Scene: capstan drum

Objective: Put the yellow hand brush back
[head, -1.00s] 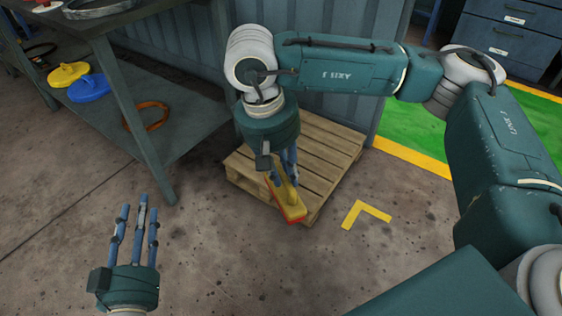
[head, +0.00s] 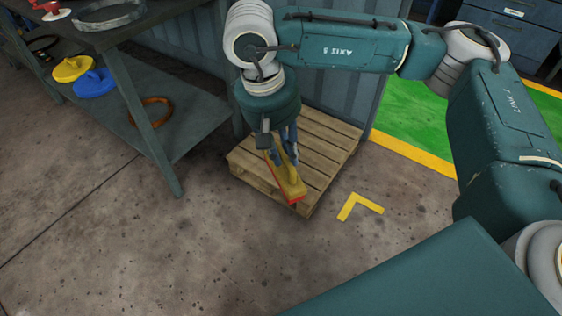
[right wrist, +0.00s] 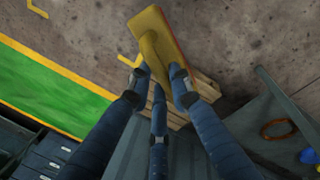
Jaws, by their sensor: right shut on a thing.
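My right gripper (head: 283,148) is shut on the yellow hand brush (head: 292,186), which has a yellow body and a red-orange strip along its lower edge. The brush hangs tilted over the front part of a wooden pallet (head: 325,143); whether it touches the pallet I cannot tell. In the right wrist view, the fingers (right wrist: 158,82) close around the handle of the brush (right wrist: 147,25), and the pallet (right wrist: 207,87) shows behind them. My left gripper is not in view.
A dark workbench (head: 133,38) stands at the left. Its lower shelf holds a blue disc (head: 94,84), a yellow disc (head: 72,69) and an orange ring (head: 152,110). A yellow corner mark (head: 362,204) lies on open floor right of the pallet.

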